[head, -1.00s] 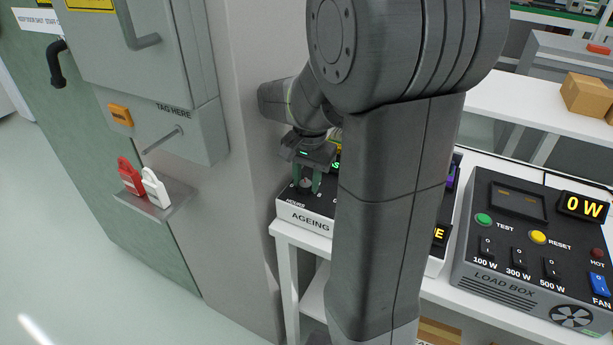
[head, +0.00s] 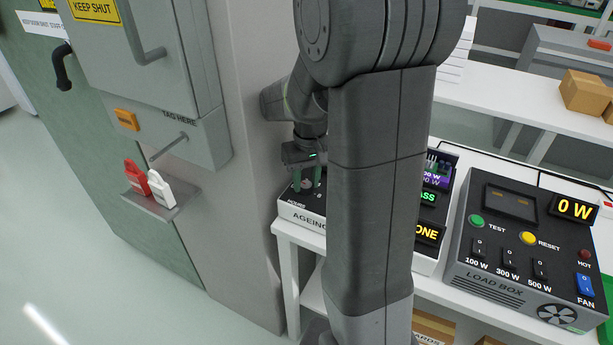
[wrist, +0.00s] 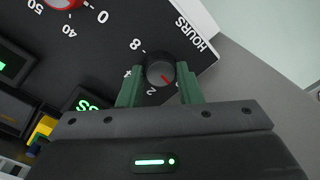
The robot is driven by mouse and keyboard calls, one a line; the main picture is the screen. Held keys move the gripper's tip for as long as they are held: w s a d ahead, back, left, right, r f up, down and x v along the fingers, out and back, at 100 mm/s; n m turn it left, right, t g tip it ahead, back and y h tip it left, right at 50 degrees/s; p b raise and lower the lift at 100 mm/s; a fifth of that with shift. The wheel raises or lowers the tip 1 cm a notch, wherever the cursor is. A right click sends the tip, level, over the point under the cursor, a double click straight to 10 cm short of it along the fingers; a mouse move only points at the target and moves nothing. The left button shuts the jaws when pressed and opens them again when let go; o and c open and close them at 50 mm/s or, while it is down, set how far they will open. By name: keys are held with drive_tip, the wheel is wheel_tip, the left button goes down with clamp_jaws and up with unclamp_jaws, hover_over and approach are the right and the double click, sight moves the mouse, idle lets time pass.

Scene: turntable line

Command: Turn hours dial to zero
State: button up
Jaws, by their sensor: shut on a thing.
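The hours dial (wrist: 160,68) is a round black knob with a red pointer line, on the dark panel beside the word HOURS. In the wrist view the pointer slants to the lower right, past the 2 and towards my right-hand finger. The marks 8, 4 and 2 show; the mark by that finger is mostly covered. My gripper (wrist: 163,75) is shut on the dial, with one green finger on each side. In the head view my gripper (head: 307,179) stands over the left end of the ageing panel (head: 300,217), and the dial is small between the fingers.
The load box (head: 530,250) stands to the right, reading 0 W.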

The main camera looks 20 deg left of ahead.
sight(309, 182)
drive_tip(key=shift+n, duration=0.6)
drive_tip(key=o, duration=1)
drive_tip(key=shift+c, duration=0.2)
drive_tip(key=shift+r, duration=0.1)
wheel_tip(309, 182, up, 14)
drive_tip(key=p, duration=0.1)
drive_tip(key=shift+w+d+f+p, duration=0.2)
drive_tip(key=shift+w+p, duration=0.1)
drive_tip(key=shift+f, duration=0.1)
drive_tip(key=f, duration=0.4)
drive_tip(key=f+b, duration=0.1)
drive_tip(key=f, duration=0.8)
drive_tip(key=shift+s+a+f, duration=0.25)
drive_tip(key=shift+s+f, duration=0.05)
drive_tip(key=shift+f, duration=0.05)
